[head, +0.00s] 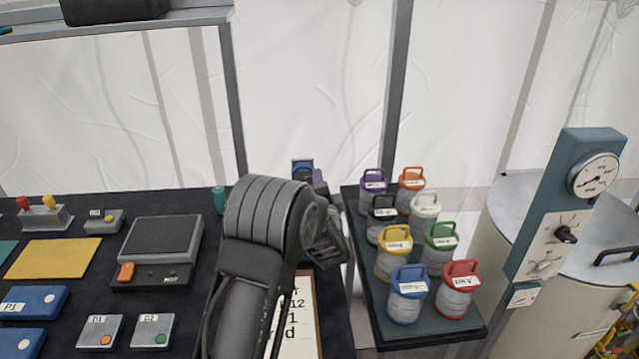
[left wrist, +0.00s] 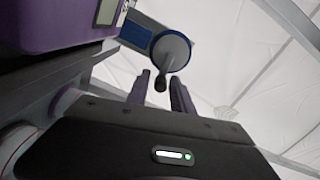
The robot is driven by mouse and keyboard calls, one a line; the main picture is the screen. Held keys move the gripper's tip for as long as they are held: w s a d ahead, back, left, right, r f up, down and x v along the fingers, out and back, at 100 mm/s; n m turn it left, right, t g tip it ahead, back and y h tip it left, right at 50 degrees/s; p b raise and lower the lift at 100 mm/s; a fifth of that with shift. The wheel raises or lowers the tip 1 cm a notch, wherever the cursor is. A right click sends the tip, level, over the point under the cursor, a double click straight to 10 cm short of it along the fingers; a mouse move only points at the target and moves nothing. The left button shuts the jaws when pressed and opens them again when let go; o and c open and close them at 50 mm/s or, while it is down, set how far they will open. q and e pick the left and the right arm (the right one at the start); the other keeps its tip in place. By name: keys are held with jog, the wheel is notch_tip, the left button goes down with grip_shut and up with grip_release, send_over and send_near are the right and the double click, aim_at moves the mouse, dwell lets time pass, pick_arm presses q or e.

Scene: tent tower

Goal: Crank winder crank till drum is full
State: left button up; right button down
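The winder (head: 302,168) is a small blue unit at the back edge of the dark table in the head view, mostly hidden behind my left arm. In the left wrist view its grey round disc (left wrist: 174,50) faces me, with a dark crank knob (left wrist: 160,84) below it. My left gripper (left wrist: 158,78) is open, its two purple-grey fingers apart on either side of the knob in the picture. I cannot tell whether they touch it. How full the drum is cannot be seen. My right gripper is not in view.
A black shelf (head: 466,331) with several coloured lidded jars stands right of the arm. Beyond it is a large pale tank (head: 498,240) with a gauge panel (head: 570,205). Scale (head: 160,245), switch boxes and a yellow mat (head: 52,258) lie on the left table.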

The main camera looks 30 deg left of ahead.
pick_arm(q)
jog(key=shift+o, duration=0.8)
jog(key=shift+s+d, duration=0.1)
jog(key=b+v, duration=0.1)
jog(key=v, duration=0.6)
jog(key=shift+s+d, duration=0.15)
jog(key=shift+s, duration=0.1)
